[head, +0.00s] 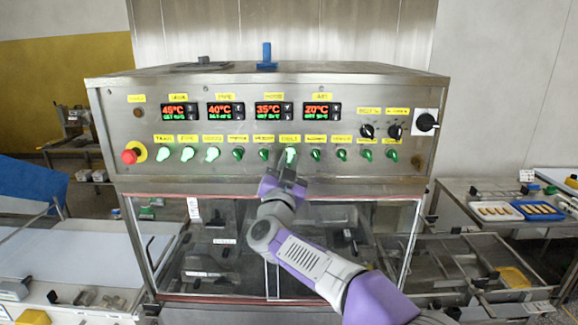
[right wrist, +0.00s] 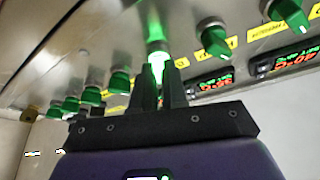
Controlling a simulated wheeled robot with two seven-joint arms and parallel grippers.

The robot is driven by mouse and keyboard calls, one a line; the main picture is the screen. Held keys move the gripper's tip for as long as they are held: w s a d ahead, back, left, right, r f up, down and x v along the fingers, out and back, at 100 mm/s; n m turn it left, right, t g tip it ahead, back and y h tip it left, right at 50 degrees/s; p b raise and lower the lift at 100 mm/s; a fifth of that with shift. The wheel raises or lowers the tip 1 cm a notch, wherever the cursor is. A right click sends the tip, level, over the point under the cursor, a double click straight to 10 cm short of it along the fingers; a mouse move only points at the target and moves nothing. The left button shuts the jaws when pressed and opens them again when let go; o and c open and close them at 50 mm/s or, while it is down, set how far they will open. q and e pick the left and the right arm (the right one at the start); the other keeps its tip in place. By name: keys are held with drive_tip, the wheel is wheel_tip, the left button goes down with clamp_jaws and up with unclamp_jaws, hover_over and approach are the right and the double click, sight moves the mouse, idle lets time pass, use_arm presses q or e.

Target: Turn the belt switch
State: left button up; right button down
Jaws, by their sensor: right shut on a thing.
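A row of green rotary switches runs along the steel control panel (head: 430,145) in the head view. My right gripper (head: 286,176) reaches up to one lit green switch (head: 291,155) in the middle of this row. In the right wrist view, the two dark fingers of the right gripper (right wrist: 160,88) are shut on that glowing green switch (right wrist: 157,60), which shows between their tips. The yellow label above it is too small to read surely. My left gripper is not in view.
Lit displays (head: 227,111) sit above the switches. A red emergency button (head: 130,156) is at the panel's left, and black knobs (head: 367,131) are at its right. Clear windows (head: 340,240) lie below the panel. A table with trays (head: 495,211) stands at the right.

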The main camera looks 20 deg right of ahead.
drive_tip(key=shift+a+m+g+h, duration=0.1)
drive_tip(key=shift+m+g+h, duration=0.3)
drive_tip(key=shift+m, duration=0.9)
drive_tip(key=c, duration=1.2)
unclamp_jaws()
drive_tip(key=shift+o, duration=0.2)
drive_tip(key=b+v, duration=0.2)
drive_tip(key=v, duration=0.5)
drive_tip(key=shift+s+a, duration=0.15)
drive_tip(key=shift+s, duration=0.05)
drive_tip(key=shift+f, duration=0.1)
